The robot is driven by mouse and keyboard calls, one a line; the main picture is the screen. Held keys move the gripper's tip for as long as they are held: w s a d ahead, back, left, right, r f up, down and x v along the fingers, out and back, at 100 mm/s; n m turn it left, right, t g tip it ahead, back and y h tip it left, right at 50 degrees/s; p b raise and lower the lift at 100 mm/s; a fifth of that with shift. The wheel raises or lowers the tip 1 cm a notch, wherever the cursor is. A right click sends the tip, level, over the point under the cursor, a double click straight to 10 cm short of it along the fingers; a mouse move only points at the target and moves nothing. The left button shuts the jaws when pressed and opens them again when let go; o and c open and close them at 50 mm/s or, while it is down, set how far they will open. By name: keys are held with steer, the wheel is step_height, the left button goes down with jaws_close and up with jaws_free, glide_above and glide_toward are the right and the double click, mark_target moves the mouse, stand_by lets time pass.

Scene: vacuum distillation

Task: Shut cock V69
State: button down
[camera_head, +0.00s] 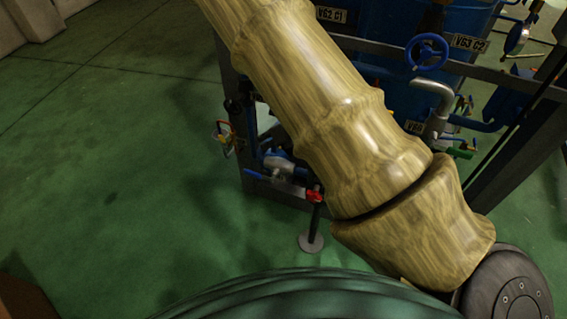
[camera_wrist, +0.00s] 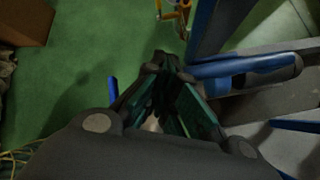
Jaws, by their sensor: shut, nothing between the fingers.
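No label reading V69 can be made out, so I cannot tell which cock it is. In the head view a small tag (camera_head: 415,127) beside a grey bent pipe is only partly readable. Low on the rig are a red handle (camera_head: 314,196) and a blue lever (camera_head: 250,173). My gripper (camera_wrist: 168,88) shows in the wrist view, shut and empty, with dark green finger pads. A blue bar-like piece (camera_wrist: 112,90) shows just left of the fingers, apparently apart from them. My arm hides the middle of the rig in the head view, and my gripper is out of sight there.
A blue pipe (camera_wrist: 240,67) runs right of my gripper. A brown box (camera_wrist: 22,20) is at upper left. Green floor (camera_head: 90,150) is clear on the left.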

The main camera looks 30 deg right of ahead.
steer(key=s+m+p, duration=0.1)
steer(key=m, duration=0.1)
steer(key=s+m+p, duration=0.1)
steer(key=p, duration=0.1)
steer(key=s+m+p, duration=0.1)
steer(key=m, duration=0.1)
steer(key=shift+s+a+r+m+h+p, duration=0.2)
steer(key=shift+a+r+m+h+p, duration=0.1)
steer(key=shift+r+h+p, duration=0.1)
steer(key=s+m+p, duration=0.2)
steer(key=m+p, duration=0.1)
steer(key=s+m+p, duration=0.1)
steer(key=s+m, duration=0.1)
steer(key=shift+a+r+g+h+p, duration=0.25)
steer(key=shift+r+g+h+p, duration=0.05)
steer(key=shift+r+h+p, duration=0.1)
steer(key=s+a+r+m+g+h+p, duration=0.1)
steer(key=s+m+p, duration=0.6)
steer(key=m, duration=0.2)
steer(key=shift+s+r, duration=0.35)
